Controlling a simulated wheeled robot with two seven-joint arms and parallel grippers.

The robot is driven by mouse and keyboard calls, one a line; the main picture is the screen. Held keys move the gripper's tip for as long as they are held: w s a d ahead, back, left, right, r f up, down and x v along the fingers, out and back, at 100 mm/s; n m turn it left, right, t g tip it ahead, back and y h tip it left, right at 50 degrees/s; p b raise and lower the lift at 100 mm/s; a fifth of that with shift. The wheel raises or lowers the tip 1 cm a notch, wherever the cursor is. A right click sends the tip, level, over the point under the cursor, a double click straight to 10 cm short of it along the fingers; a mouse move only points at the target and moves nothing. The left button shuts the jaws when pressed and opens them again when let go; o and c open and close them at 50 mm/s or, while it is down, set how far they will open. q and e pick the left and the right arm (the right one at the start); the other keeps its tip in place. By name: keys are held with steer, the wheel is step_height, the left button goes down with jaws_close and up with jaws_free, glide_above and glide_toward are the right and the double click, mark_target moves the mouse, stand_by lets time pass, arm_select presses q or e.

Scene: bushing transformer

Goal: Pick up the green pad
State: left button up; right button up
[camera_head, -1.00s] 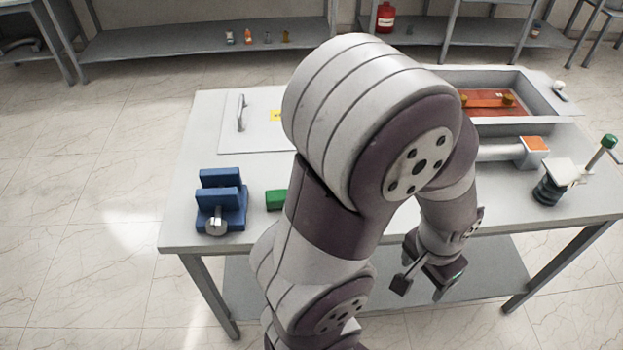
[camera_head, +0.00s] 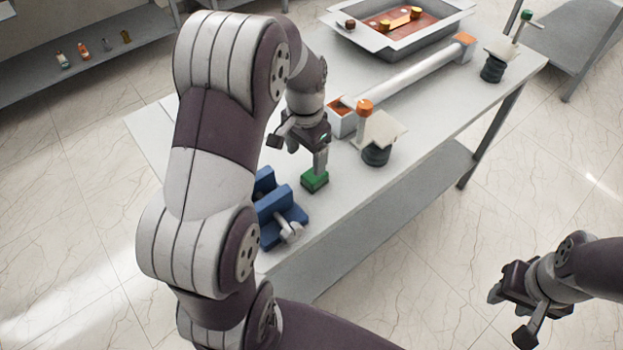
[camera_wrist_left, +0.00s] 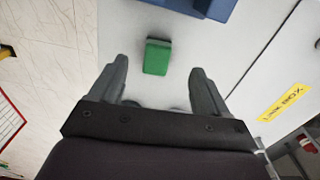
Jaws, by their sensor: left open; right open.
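The green pad (camera_head: 314,181) is a small block lying on the table beside the blue clamp-like block (camera_head: 277,210). My left gripper (camera_head: 298,152) is above the table next to the pad, open and empty. One of its fingers overlaps the pad's upper edge in the head view; I cannot tell whether they touch. In the left wrist view the pad (camera_wrist_left: 157,57) sits ahead between the two spread fingertips (camera_wrist_left: 159,68), with gaps on both sides. My right gripper (camera_head: 511,314) is open and empty over the floor, away from the table.
The blue block (camera_wrist_left: 200,8) stands just beyond the pad in the wrist view. Right of the pad are a black-based post with a pale plate (camera_head: 376,153), a grey tube (camera_head: 415,75) and a tray (camera_head: 345,38).

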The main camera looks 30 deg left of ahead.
mark_target(311, 177)
arm_select(q)
steer(key=f, duration=0.9)
steer(key=shift+w+d+p, duration=0.2)
steer(key=shift+w+p, duration=0.1)
steer(key=shift+w, duration=0.05)
steer(key=shift+w+d+f, duration=0.1)
steer(key=shift+w+f, duration=0.1)
steer(key=shift+f, duration=0.25)
steer(key=c, duration=1)
